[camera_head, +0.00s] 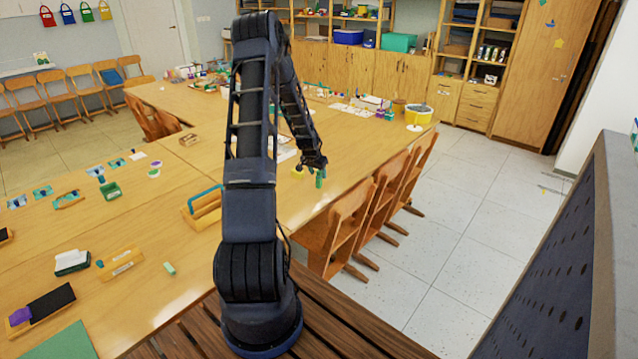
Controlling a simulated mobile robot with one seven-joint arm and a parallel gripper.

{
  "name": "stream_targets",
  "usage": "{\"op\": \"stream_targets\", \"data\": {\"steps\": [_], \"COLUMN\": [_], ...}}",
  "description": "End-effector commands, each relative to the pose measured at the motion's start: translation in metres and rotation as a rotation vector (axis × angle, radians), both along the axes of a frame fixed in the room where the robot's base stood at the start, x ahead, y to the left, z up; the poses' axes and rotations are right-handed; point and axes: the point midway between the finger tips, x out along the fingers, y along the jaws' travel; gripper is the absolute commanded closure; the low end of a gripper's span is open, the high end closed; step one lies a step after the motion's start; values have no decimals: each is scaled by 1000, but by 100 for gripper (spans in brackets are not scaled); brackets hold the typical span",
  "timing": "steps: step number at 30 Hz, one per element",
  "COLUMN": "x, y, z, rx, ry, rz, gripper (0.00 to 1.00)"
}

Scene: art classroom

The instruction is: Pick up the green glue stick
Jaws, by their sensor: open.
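A small green upright object (319,180), which looks like the green glue stick, stands near the right edge of the long wooden table (345,148). My gripper (316,168) is directly above it, pointing down, with its fingertips at or just over the top of the stick. The gripper is small and dark here, and I cannot tell whether its fingers are around the stick or only above it. My arm rises in the middle of the view and hides part of the table behind it.
Wooden chairs (345,222) stand against the table's right side. A wooden caddy with a blue handle (203,209) is left of my arm.

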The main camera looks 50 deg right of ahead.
Motion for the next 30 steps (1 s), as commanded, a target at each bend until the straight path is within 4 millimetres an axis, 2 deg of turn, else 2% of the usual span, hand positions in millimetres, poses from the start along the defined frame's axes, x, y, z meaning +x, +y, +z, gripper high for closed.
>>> {"op": "stream_targets", "data": {"steps": [5, 15, 23, 30], "x": [1, 5, 6, 6], "y": [-3, -15, -16, -16], "z": [-10, -47, -49, -49], "rx": [0, 1, -1, 0], "ry": [0, 0, 0, 0], "rz": [0, 0, 0, 0], "gripper": [51, 51, 51, 98]}}
